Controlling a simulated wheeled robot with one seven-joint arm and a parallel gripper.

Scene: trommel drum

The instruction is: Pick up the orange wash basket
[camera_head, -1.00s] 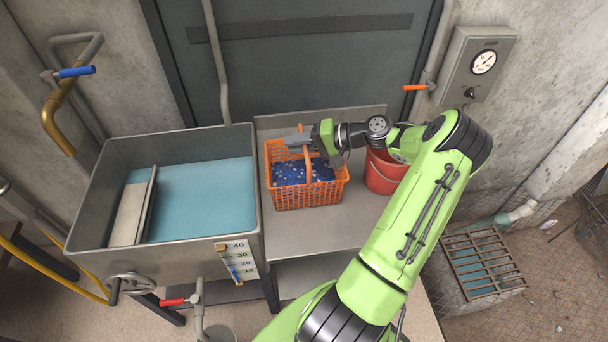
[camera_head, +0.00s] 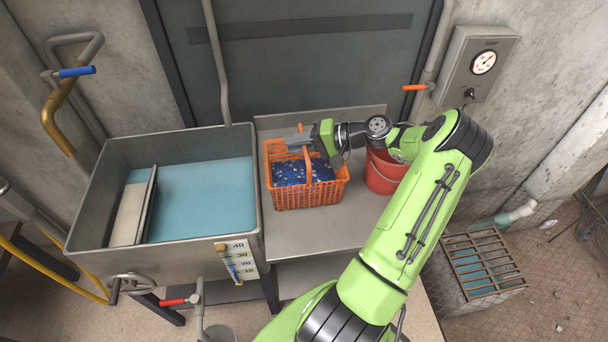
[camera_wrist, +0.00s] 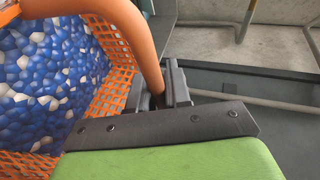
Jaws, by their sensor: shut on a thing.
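The orange wash basket (camera_head: 308,195) stands upright on the grey metal bench, beside the water tank, with blue and white pebble-like contents (camera_head: 290,173) inside. Its orange handle arches over the top. My gripper (camera_head: 300,140) is at the top of the handle and shut on it. In the wrist view the handle (camera_wrist: 143,50) runs between the jaws of my gripper (camera_wrist: 160,88), and the basket's mesh wall (camera_wrist: 118,75) shows beside it. My gripper hides part of the handle in the head view. I cannot tell any gap under the basket.
A red bucket (camera_head: 382,178) stands just right of the basket, close to my arm. The grey tank (camera_head: 110,240) with blue water (camera_head: 200,195) is at the left. A wall with a grey door (camera_head: 300,60) rises behind. Bare bench (camera_head: 310,230) lies in front.

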